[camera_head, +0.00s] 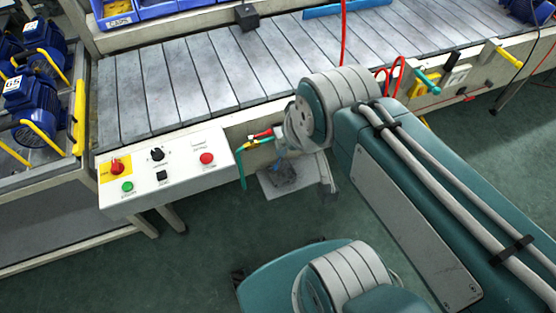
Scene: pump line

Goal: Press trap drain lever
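A small red lever (262,135) sits on the front rail of the conveyor bench, just right of the control box, beside a yellow-and-green fitting (247,146). I cannot tell for sure whether it is the trap drain lever. My arm reaches in from the lower right, and its wrist is close to the right side of this lever.
A control box (177,198) with red, black and green controls juts out at the left. Other handles, one teal (428,83) and one yellow (508,57), are on the rail at the right. Blue pumps (38,98) stand at the left. The floor in front is mostly clear.

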